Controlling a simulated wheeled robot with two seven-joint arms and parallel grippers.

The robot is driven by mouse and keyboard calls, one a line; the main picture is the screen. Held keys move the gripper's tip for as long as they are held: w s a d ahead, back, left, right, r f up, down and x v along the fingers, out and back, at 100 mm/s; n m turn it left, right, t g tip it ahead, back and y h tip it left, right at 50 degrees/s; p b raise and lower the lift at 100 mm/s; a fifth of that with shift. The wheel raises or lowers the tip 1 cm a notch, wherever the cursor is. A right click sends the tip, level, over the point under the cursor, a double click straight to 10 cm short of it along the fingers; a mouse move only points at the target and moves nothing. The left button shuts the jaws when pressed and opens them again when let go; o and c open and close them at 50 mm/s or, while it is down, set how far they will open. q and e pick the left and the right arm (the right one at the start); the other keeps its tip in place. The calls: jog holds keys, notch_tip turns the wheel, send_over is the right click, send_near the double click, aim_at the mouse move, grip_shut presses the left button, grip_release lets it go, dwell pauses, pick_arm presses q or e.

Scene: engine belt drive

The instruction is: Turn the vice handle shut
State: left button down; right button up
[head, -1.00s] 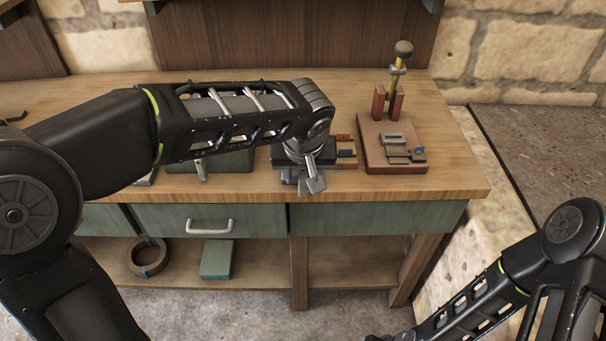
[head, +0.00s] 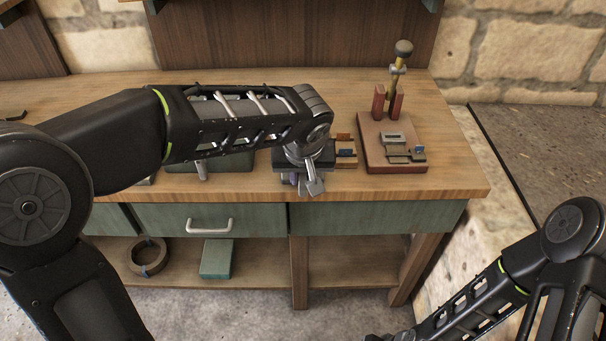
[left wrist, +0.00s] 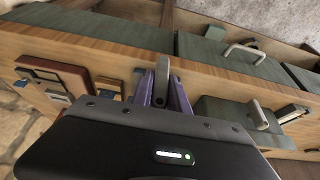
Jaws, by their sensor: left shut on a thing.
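My left gripper (left wrist: 164,98) reaches down at the front edge of the bench, with its dark body filling the bottom of the left wrist view. Its purple-looking fingers are shut on a grey lever, the vice handle (left wrist: 162,72), which stands up between them in that view. In the head view the flat grey handle (head: 314,186) shows just below my left wrist, tilted, in front of the bench edge. The vice body is mostly hidden behind my gripper and wrist. My right forearm shows at the lower right, but its gripper is out of the picture.
A green box (left wrist: 212,108) with a light grey lever stands beside my left gripper. A reddish board (head: 371,155) with clamps and small blocks lies to the right. Drawers (head: 170,220) and an open shelf are below.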

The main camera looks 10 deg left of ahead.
pick_arm(q)
jog(key=shift+y, duration=0.3)
jog(key=y, duration=0.1)
jog(key=g+y, duration=0.1)
jog(key=shift+w+d+f+m+y, duration=0.15)
jog(key=shift+d+m+y, duration=0.1)
jog(key=shift+m+y, duration=0.15)
jog(key=shift+d+y, duration=0.1)
jog(key=shift+y, duration=0.7)
jog(key=m+y+p, duration=0.1)
jog(key=y+p, duration=0.2)
jog(key=p, duration=0.3)
jog(key=m+g+y+p, duration=0.1)
jog(key=y+p, duration=0.3)
jog(key=p, duration=0.2)
jog(key=shift+d+r, duration=0.15)
jog(key=shift+r, duration=0.05)
jog(key=y+b, duration=0.1)
jog(key=b, duration=0.1)
jog(key=f+m+y+b, duration=0.1)
jog(key=y+b, duration=0.2)
jog(key=b, duration=0.1)
jog(key=shift+f+m+y+b, duration=0.3)
jog(key=shift+b, duration=0.05)
jog(key=shift+r, duration=0.1)
